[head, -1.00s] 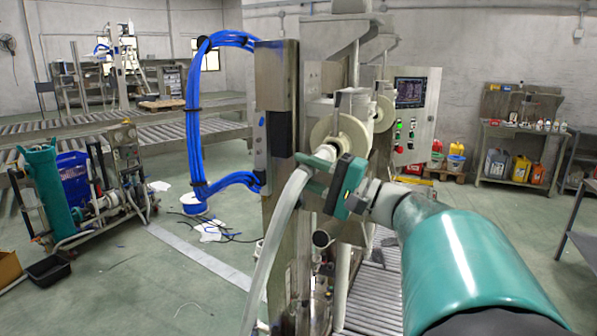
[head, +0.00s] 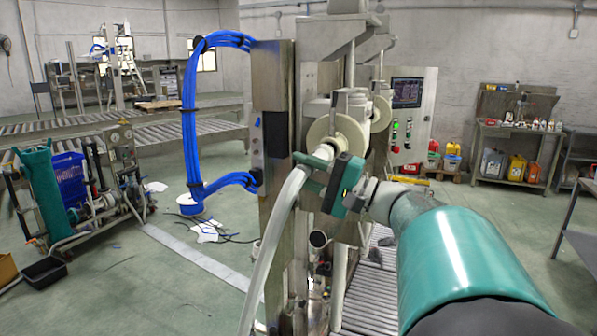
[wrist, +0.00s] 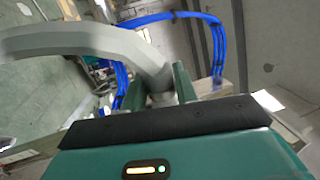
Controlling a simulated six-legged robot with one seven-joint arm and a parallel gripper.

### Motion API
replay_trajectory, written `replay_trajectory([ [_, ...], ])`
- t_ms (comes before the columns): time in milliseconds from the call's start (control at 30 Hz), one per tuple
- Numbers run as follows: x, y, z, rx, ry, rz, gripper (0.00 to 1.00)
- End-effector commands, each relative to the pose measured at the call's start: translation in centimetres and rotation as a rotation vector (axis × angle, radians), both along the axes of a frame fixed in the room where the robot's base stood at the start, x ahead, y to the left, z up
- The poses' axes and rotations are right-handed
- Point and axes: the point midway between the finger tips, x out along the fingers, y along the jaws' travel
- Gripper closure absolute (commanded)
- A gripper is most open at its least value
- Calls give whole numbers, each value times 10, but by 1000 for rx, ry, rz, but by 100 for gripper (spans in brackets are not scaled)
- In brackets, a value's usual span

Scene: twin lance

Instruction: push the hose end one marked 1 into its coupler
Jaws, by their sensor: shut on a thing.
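The pale grey hose (head: 268,262) rises from the lower middle of the head view and bends over toward the machine. My gripper (head: 316,161) is shut on the hose close to its upper end. In the wrist view the hose (wrist: 85,42) comes in from the left and bends down between my two green fingers (wrist: 168,84). A cream round flanged coupler (head: 348,130) is on the machine just beyond the gripper. The hose end is close to it, but I cannot tell whether it is inside. A second cream coupler (head: 381,113) sits farther back. No number mark is readable.
A steel upright (head: 275,100) with a bundle of blue hoses (head: 190,120) stands left of the coupler. A control panel (head: 408,110) is behind to the right. Open floor (head: 120,285) lies to the left, with a wheeled cart (head: 85,195) on it.

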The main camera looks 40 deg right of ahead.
Motion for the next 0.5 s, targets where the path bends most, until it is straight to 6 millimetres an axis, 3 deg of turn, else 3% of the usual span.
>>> replay_trajectory([
  [500, 6, -10, 0, 0, -1, 0, 100],
])
